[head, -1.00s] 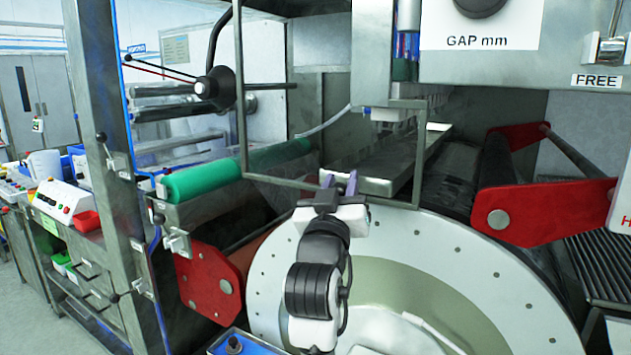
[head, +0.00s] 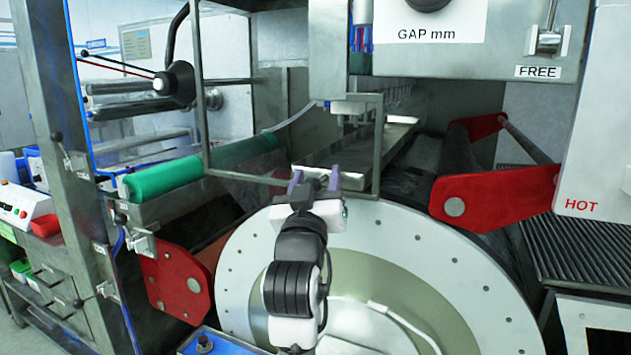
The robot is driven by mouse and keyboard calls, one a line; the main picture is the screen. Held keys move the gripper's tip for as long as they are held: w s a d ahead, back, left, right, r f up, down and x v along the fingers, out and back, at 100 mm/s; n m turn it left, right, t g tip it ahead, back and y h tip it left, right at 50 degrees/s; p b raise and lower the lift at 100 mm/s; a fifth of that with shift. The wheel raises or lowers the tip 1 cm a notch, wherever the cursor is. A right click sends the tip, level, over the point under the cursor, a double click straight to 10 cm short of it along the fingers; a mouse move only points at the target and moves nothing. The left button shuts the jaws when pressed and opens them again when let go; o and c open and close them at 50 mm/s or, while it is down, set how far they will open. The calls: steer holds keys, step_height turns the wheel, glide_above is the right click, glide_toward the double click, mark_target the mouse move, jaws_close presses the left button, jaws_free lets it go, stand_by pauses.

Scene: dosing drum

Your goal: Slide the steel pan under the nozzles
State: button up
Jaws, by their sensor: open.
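The steel pan (head: 392,140) is a long, shallow metal tray in the head view, lying lengthwise away from me above the big drum. Its near end is partly hidden by my gripper. The nozzles (head: 392,104) are a row of small fittings under the beam, above and along the pan. My gripper (head: 315,180) is open, its two purple fingers apart at the pan's near end. A small grey part shows between the fingers; I cannot tell whether it is the pan's handle or whether the fingers touch it.
A thin metal frame (head: 203,110) hangs around the near end of the pan. The pale drum face (head: 400,240) stands below. A green roller (head: 200,165) lies left, and a red arm (head: 495,197) stands right, beside a panel marked HOT (head: 600,150).

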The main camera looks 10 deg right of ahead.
steer(key=b+v, duration=1.1)
steer(key=v, duration=0.2)
steer(key=shift+s+f+b, duration=0.2)
steer(key=shift+s+b, duration=0.1)
steer(key=shift+b, duration=0.05)
steer(key=shift+a, duration=0.15)
